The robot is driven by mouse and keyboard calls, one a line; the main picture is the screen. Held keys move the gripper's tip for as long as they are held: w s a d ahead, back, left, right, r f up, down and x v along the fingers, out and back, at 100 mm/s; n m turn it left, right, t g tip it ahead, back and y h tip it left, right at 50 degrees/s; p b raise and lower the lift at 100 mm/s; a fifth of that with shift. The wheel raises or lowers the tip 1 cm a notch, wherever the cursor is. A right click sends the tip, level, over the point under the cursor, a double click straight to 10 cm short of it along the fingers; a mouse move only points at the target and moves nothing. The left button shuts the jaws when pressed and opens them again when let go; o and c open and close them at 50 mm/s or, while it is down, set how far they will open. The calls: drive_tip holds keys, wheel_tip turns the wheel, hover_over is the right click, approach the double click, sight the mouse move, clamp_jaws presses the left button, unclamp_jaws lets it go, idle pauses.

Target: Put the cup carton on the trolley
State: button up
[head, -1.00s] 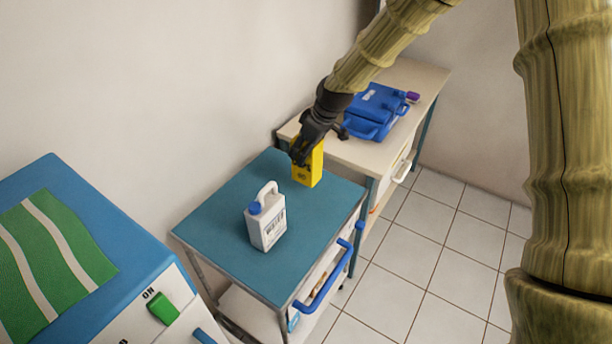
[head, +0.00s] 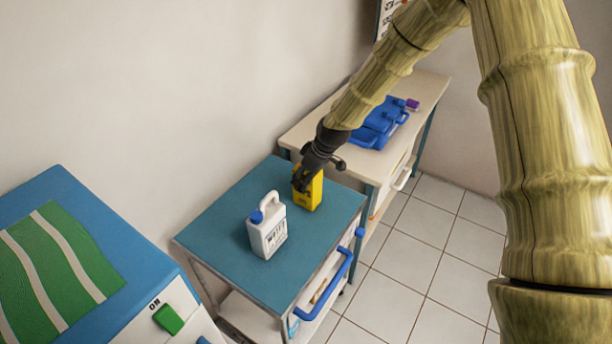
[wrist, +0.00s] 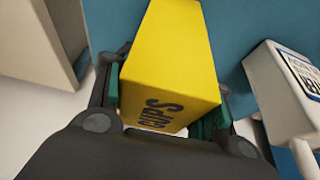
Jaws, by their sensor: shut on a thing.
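The cup carton (head: 311,193) is a yellow box. In the wrist view the carton (wrist: 170,60) has "CUPS" printed on it and sits between the two fingers. My gripper (head: 304,182) is shut on its upper part. The carton is upright over the back right part of the trolley's teal top (head: 228,222). I cannot tell whether its base touches the top. My gripper hides part of the carton's upper left side in the head view.
A white water jug (head: 268,232) with a blue cap stands on the trolley, in front and left of the carton. A cream table (head: 345,150) with a blue case (head: 378,128) stands behind. A blue cabinet (head: 140,255) is at left. The trolley's left part is clear.

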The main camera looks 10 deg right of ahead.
drive_tip(key=o, duration=1.1)
drive_tip(key=shift+f, duration=0.1)
drive_tip(key=b+v, duration=0.2)
drive_tip(key=v, duration=1)
drive_tip(key=shift+b, duration=0.3)
